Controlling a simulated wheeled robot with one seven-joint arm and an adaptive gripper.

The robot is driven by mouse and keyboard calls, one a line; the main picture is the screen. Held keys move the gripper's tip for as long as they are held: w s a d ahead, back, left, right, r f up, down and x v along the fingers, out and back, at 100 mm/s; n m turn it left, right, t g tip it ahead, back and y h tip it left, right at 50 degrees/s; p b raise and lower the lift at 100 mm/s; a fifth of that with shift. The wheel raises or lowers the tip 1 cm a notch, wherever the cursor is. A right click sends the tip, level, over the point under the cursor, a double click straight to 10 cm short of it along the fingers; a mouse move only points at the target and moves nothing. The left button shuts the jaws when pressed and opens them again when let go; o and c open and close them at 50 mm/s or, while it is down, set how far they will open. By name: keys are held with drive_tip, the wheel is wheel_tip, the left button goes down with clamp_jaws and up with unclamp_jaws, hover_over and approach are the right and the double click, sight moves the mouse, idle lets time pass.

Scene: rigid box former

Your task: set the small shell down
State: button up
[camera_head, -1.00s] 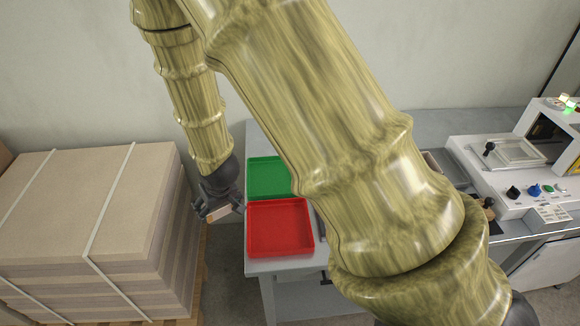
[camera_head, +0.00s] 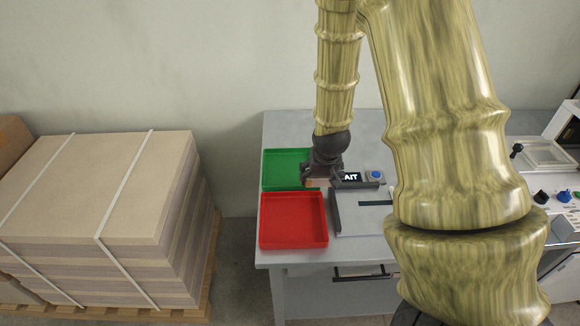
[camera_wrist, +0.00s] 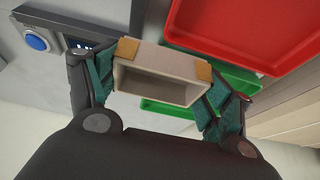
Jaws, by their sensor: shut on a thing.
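The small shell (camera_wrist: 158,78) is an open pale box with tan patches at its corners. It shows large in the wrist view, its hollow side facing the camera. My gripper (camera_wrist: 160,95) is shut on it, with green-padded fingers on its two ends. In the head view my gripper (camera_head: 322,177) is over the right edge of the green tray (camera_head: 283,158), next to a small display unit. Only a sliver of the shell shows there. I cannot tell how high the shell is above the table.
A red tray (camera_head: 293,220) sits in front of the green one. A display with a blue button (camera_head: 376,175) and a grey plate device (camera_head: 350,218) stand to the right. A strapped stack of boards (camera_head: 90,200) is at the left, beyond a floor gap. My arm hides part of the bench.

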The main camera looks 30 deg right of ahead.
drive_tip(key=p, duration=0.3)
hover_over(290, 168)
drive_tip(key=s, duration=0.1)
drive_tip(key=shift+s+a+f, duration=0.2)
drive_tip(key=shift+a+f, duration=0.25)
drive_tip(key=shift+f, duration=0.2)
drive_tip(key=shift+f+p, duration=0.9)
drive_tip(key=shift+f, duration=0.85)
drive_tip(key=shift+f, duration=0.1)
drive_tip(key=o, duration=0.4)
drive_tip(key=shift+f, duration=0.1)
drive_tip(key=o, duration=0.4)
drive_tip(key=shift+b+v, duration=1.25)
drive_tip(key=shift+v, duration=4.95)
drive_tip(key=shift+w, duration=0.15)
